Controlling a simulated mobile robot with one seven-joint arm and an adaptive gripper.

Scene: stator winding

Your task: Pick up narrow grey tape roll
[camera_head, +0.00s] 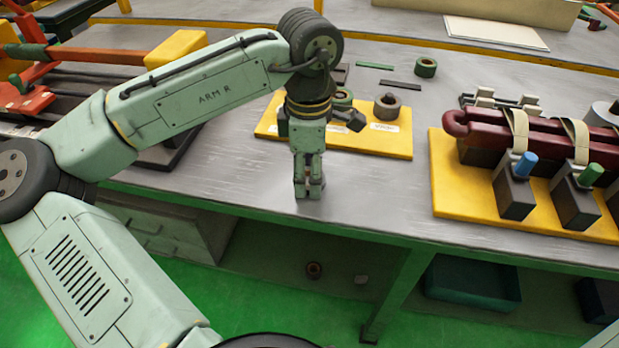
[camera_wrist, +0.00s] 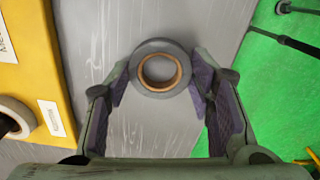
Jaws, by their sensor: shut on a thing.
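The narrow grey tape roll (camera_wrist: 160,46), with a tan core, shows between my fingers in the wrist view, over the grey bench top. My gripper (camera_wrist: 161,85) is shut on it, with dark purple finger pads on its left and right sides. In the head view my gripper (camera_head: 308,190) points down at the bench's front edge, in front of the yellow board. The roll cannot be made out there behind the fingers. Whether it touches the bench is not clear.
Another green roll (camera_head: 426,67) lies behind. A yellow fixture (camera_head: 443,190) with dark red coils stands to the right. Green floor drops away beyond the bench edge.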

